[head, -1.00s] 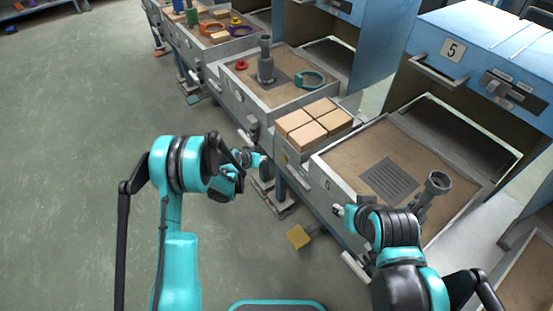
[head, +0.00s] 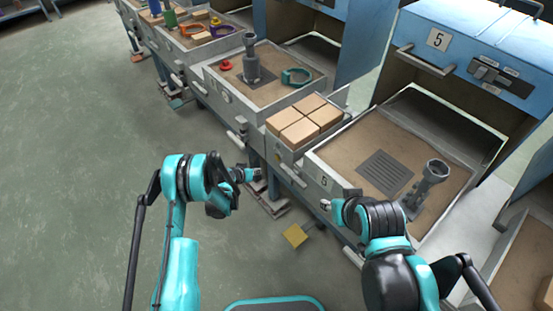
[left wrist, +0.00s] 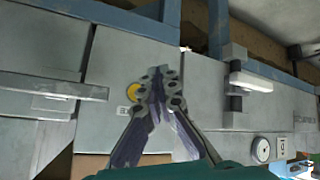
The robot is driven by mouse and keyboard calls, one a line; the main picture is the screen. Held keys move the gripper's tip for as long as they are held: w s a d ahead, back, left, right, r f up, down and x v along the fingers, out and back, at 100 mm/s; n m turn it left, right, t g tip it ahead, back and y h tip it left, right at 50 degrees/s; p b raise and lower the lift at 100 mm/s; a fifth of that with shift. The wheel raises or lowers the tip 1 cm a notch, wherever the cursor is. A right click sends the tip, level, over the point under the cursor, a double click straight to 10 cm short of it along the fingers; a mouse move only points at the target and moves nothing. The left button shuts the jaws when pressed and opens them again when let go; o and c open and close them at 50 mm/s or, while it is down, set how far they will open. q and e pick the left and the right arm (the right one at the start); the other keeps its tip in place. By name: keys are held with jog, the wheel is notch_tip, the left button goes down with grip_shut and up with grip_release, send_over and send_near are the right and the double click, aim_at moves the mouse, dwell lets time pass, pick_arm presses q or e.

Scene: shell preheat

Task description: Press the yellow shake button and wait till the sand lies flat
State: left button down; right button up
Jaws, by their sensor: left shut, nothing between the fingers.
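The yellow button (left wrist: 132,90) shows in the left wrist view on a grey front panel, partly covered by a finger. My left gripper (left wrist: 157,73) is shut and empty, its tips just right of and above the button in that picture. I cannot tell whether they touch the panel. In the head view the left gripper (head: 257,174) is beside the grey cabinet fronts. The near sand bed (head: 345,145) looks mostly even around a dark grille (head: 385,173).
Wooden blocks (head: 307,118) sit between the near tray and a farther sand tray (head: 225,76) with a grey post (head: 251,60) and a teal ring. A yellow pedal (head: 295,235) is low by the floor. Bar handles (left wrist: 250,81) jut from the panels. Floor at left is clear.

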pick_arm(q)
jog(key=w+d, duration=0.4)
jog(key=d, duration=0.2)
jog(key=shift+w+d, duration=0.2)
jog(key=shift+w, duration=0.1)
dwell(1.3)
jog(key=shift+w+d, duration=0.25)
jog(key=shift+d, duration=0.1)
jog(key=shift+w+d, duration=0.25)
jog(key=shift+d, duration=0.1)
dwell(0.6)
jog(key=shift+a, duration=0.1)
dwell(0.3)
jog(key=shift+s+a, duration=0.5)
jog(key=shift+a, duration=0.1)
jog(key=shift+s+a, duration=0.75)
jog(key=shift+a, duration=0.25)
jog(key=shift+s+a, duration=0.75)
jog(key=shift+a, duration=0.25)
